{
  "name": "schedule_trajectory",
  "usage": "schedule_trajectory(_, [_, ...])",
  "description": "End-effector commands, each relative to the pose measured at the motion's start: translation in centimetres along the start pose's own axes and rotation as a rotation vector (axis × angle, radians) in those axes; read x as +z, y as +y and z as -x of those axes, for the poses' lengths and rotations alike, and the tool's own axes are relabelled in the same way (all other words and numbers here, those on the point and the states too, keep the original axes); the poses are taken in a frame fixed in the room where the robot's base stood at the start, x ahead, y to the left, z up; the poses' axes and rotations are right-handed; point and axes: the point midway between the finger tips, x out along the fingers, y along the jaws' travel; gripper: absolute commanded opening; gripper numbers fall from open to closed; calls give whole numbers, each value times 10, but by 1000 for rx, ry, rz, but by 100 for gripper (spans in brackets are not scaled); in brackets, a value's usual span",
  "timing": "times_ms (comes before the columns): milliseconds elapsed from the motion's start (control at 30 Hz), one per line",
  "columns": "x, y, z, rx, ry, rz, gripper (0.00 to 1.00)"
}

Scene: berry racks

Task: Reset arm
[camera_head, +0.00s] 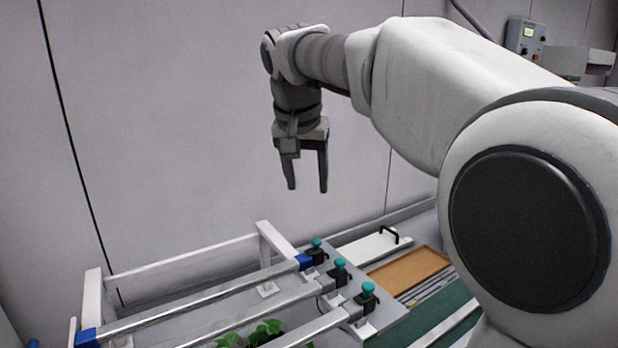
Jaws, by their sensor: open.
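My arm reaches in from the right and bends down at the wrist. My gripper (308,188) hangs at its end, pointing down, in the upper middle of the head view. Its two fingers are apart with nothing between them. It hangs above the level of the white rack (180,257), clear of it and of the wall behind.
Metal rails (205,303) with teal-knobbed clamps (340,272) run across the rack. Green leaves (262,331) show below them. A brown tray (410,272) and a white panel with a black handle (389,235) lie at right. A control box (525,38) is on the wall.

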Motion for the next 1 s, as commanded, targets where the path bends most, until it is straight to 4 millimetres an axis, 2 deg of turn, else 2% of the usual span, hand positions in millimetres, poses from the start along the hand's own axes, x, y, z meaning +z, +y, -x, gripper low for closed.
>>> schedule_trajectory(200, [3,6,2,-2,1,3,59])
schedule_trajectory(267, [7,15,4,-5,3,9,59])
schedule_trajectory(367, [21,40,10,-14,6,24,59])
schedule_trajectory(567, [70,100,16,-38,19,71,59])
schedule_trajectory(700, [112,136,13,-54,34,100,59])
schedule_trajectory(900, [178,177,-2,-71,63,136,59])
schedule_trajectory(1000, [209,191,-13,-76,78,150,59])
